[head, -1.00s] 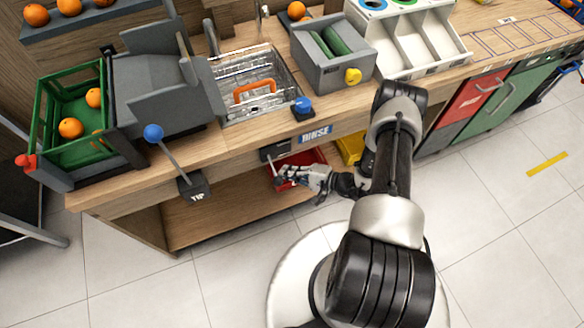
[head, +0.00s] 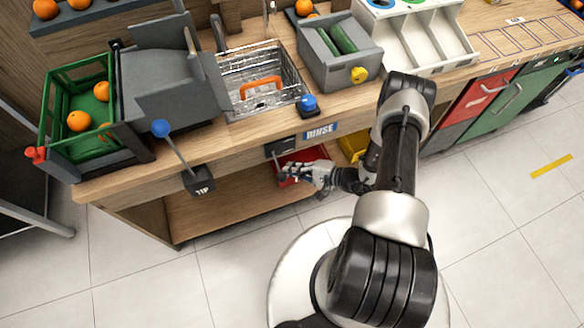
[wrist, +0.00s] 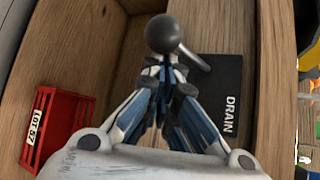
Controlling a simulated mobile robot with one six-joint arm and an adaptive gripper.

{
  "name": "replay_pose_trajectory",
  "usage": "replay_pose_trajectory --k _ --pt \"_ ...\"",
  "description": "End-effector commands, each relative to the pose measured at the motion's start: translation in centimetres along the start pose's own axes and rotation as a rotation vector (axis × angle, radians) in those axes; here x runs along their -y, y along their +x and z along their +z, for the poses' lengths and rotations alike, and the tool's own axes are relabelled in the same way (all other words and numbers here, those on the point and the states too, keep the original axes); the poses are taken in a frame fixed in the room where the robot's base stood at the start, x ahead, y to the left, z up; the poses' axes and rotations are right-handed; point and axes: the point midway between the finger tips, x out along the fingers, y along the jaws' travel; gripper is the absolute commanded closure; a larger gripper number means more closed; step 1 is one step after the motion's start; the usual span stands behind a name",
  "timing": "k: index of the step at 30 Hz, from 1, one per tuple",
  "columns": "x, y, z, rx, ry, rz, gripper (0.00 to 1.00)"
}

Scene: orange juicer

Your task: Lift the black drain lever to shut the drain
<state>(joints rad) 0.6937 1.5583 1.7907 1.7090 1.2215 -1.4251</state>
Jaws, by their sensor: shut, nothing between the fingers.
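The black drain lever shows in the wrist view as a round black knob (wrist: 163,34) on a short grey rod. The rod leads to a black plate marked DRAIN (wrist: 213,95) on the counter's front. My gripper (wrist: 160,70) is shut and empty, its fingertips just below the knob in the picture; I cannot tell whether they touch it. In the head view my gripper (head: 286,172) is in front of the counter, below the drain plate (head: 281,147). The knob is too small to make out there. The sink (head: 262,79) has an orange-handled basket in it.
A red crate (wrist: 57,128) marked LOT 57 sits on the shelf below. A blue rinse button (head: 309,102) is on the counter edge, and a blue-knobbed TIP lever (head: 161,128) stands out to the left. A yellow bin (head: 352,146) is to the right.

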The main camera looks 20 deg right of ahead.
Motion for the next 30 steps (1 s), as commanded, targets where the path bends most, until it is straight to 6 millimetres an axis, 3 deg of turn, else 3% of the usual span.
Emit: replay_pose_trajectory --k 14,30 --pt "0.9 -0.7 0.8 0.004 0.091 0.100 1.00" --pt "3.4 -2.1 2.1 0.003 0.370 0.407 1.00"
